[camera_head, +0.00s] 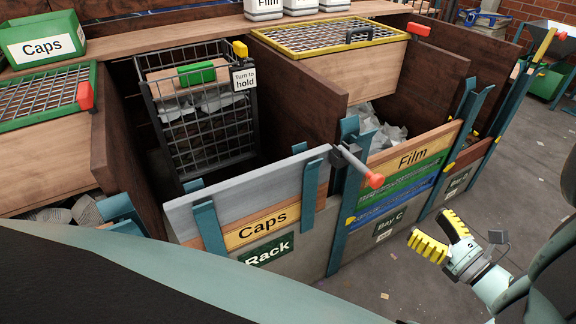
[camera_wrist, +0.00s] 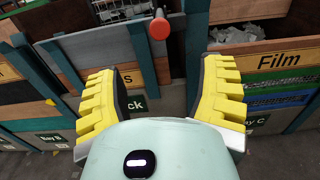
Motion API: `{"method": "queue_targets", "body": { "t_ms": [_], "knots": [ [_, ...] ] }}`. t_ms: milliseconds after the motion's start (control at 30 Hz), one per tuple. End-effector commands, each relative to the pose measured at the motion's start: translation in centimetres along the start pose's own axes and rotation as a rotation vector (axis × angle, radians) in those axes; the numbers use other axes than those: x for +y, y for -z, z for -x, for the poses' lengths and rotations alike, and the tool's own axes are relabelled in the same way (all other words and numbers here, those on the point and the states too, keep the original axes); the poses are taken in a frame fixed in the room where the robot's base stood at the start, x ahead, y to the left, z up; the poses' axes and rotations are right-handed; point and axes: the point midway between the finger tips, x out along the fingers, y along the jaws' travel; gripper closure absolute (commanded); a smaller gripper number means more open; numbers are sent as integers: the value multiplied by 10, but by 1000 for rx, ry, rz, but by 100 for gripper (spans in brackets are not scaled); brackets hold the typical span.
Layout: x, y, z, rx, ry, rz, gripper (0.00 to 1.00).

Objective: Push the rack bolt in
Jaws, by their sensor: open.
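The rack bolt (camera_head: 374,181) is a grey metal rod with a red knob. It sticks out at the front right corner of the Rack bay, beside the blue post. In the wrist view its red knob (camera_wrist: 159,28) is ahead, between and beyond the fingers. My gripper (camera_head: 432,228) has yellow ribbed fingers and is open and empty. It is to the right of and lower than the knob in the head view, apart from it. In the wrist view my gripper (camera_wrist: 163,72) shows both fingers spread. The bolt's inner end is hidden.
The Rack bay's grey front board (camera_head: 245,184) stands in blue brackets. A wire rack (camera_head: 205,125) with a "Turn to hold" tag hangs inside. The Film bay (camera_head: 408,160) lies to the right, a yellow-rimmed grate (camera_head: 330,37) above. The floor (camera_head: 365,285) around my gripper is mostly clear.

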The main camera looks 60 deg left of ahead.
Motion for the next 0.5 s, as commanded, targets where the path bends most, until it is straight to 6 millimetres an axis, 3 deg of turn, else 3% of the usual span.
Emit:
{"method": "queue_targets", "body": {
  "t_ms": [500],
  "knots": [
    [4,0,-102,3,-14,1,31]
  ]
}}
